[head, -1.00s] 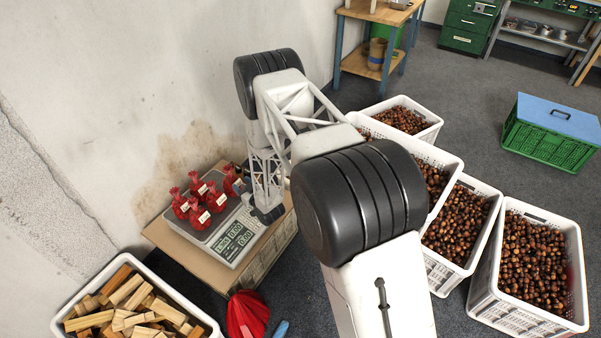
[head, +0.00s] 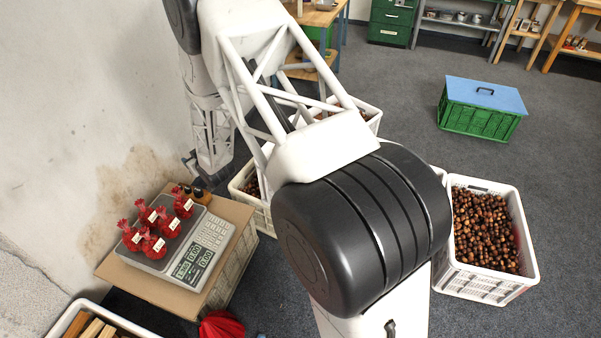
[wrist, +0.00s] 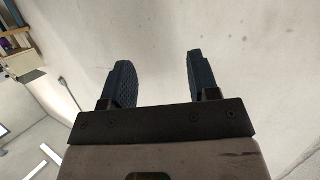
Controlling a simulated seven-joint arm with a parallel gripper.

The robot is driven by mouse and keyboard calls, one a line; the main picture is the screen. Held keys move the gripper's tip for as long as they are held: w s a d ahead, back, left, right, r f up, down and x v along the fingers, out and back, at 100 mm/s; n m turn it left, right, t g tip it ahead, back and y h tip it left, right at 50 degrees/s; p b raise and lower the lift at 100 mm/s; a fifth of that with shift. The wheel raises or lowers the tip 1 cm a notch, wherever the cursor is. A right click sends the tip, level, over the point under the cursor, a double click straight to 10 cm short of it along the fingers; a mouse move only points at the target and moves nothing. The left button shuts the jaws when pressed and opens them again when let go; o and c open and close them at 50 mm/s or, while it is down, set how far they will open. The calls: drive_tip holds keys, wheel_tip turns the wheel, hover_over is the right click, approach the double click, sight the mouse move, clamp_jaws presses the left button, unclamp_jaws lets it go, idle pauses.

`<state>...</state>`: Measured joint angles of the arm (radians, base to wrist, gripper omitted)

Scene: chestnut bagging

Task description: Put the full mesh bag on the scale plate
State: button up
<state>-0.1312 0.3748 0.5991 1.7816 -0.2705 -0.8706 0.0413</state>
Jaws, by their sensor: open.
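Several full red mesh bags (head: 154,244) with white tags stand close together on the plate of the grey scale (head: 158,265). The scale sits on a cardboard-topped crate (head: 140,287) by the wall, with its keypad and lit displays on the right side. In the wrist view my gripper (wrist: 157,80) is open and empty, its two dark fingers apart and facing the pale wall. In the head view my arm reaches up and back near the wall; the fingers are not clearly visible there, and the gripper is apart from the bags.
A white crate of chestnuts (head: 485,232) stands at right, with others partly hidden behind my arm. A wood-filled crate (head: 75,318) is at lower left. A red item (head: 221,325) lies on the floor by the scale's crate. A green crate with blue lid (head: 482,107) stands farther back.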

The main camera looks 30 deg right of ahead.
drive_tip(key=s+d+r+m+g+h, duration=0.15)
drive_tip(key=s+d+r, duration=0.25)
drive_tip(key=s+r, duration=0.4)
drive_tip(key=s+d+r+m+g+h, duration=0.15)
drive_tip(key=s+d+r, duration=0.35)
drive_tip(key=r, duration=0.6)
drive_tip(key=s+d+r+g+h, duration=0.1)
drive_tip(key=s+d+r+g, duration=0.1)
drive_tip(key=s+r, duration=0.65)
drive_tip(key=s+d+r+g, duration=0.1)
drive_tip(key=s+r+g, duration=0.1)
drive_tip(key=s, duration=0.9)
drive_tip(key=s+d+r+m+g, duration=0.1)
drive_tip(key=s+r, duration=0.3)
drive_tip(key=s, duration=0.8)
drive_tip(key=s+d+r+m+g+h, duration=0.1)
drive_tip(key=s+d+r+g, duration=0.1)
drive_tip(key=s, duration=1)
drive_tip(key=shift+s+d+r+g, duration=0.2)
drive_tip(key=shift+r+g, duration=0.2)
drive_tip(key=shift+r, duration=0.25)
